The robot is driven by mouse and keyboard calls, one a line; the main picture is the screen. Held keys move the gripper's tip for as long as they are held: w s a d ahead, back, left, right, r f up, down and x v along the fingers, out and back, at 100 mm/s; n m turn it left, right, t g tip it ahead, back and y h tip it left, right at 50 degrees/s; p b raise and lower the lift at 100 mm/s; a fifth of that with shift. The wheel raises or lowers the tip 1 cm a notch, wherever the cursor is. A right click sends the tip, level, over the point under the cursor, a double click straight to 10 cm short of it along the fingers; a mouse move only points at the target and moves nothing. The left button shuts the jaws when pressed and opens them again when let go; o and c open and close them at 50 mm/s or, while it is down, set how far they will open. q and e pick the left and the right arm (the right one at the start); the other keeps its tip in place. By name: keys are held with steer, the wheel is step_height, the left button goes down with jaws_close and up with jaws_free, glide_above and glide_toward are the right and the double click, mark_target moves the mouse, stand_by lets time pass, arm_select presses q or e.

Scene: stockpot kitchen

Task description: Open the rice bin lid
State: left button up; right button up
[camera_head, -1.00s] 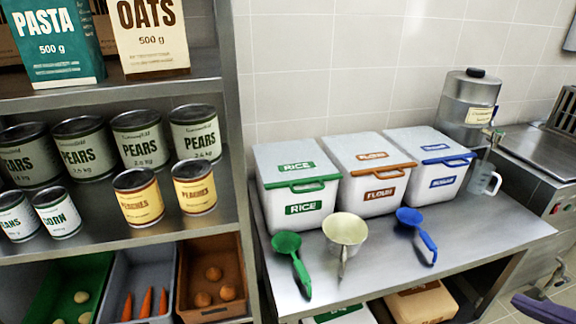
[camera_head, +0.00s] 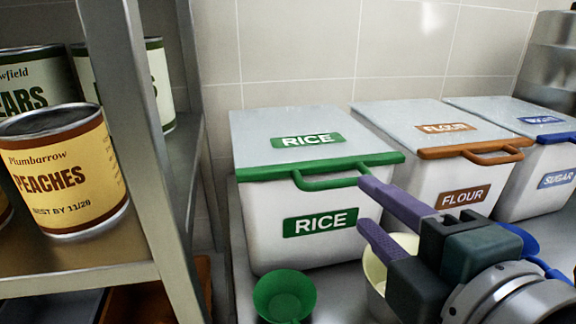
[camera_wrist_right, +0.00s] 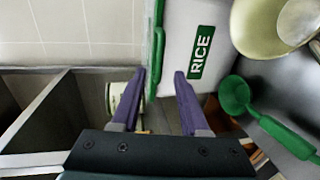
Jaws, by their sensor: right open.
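The rice bin (camera_head: 290,230) is a white box with a closed grey lid (camera_head: 270,130), a green front edge and a green loop handle (camera_head: 325,181). My right gripper (camera_head: 362,206) is open, its purple fingers pointing left, close to the right end of the handle. In the right wrist view, the rice bin (camera_wrist_right: 215,25) is at the top, and its green edge (camera_wrist_right: 157,45) shows ahead of the open right gripper (camera_wrist_right: 161,92). Nothing is between the fingers, and I cannot tell whether they touch the handle. My left gripper is not in view.
The flour bin (camera_head: 425,173) and sugar bin (camera_head: 535,185) stand to the right, both closed. A green scoop (camera_head: 284,296) and a cream scoop (camera_head: 376,272) lie in front of the bins. A metal shelf post (camera_head: 140,130) and peach can (camera_head: 66,175) are at the left.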

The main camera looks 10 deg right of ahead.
mark_target(343, 185)
steer(key=b+x, duration=0.1)
steer(key=x, duration=0.7)
steer(key=shift+w, duration=0.3)
steer(key=shift+c, duration=0.4)
jaws_close()
stand_by(0.6)
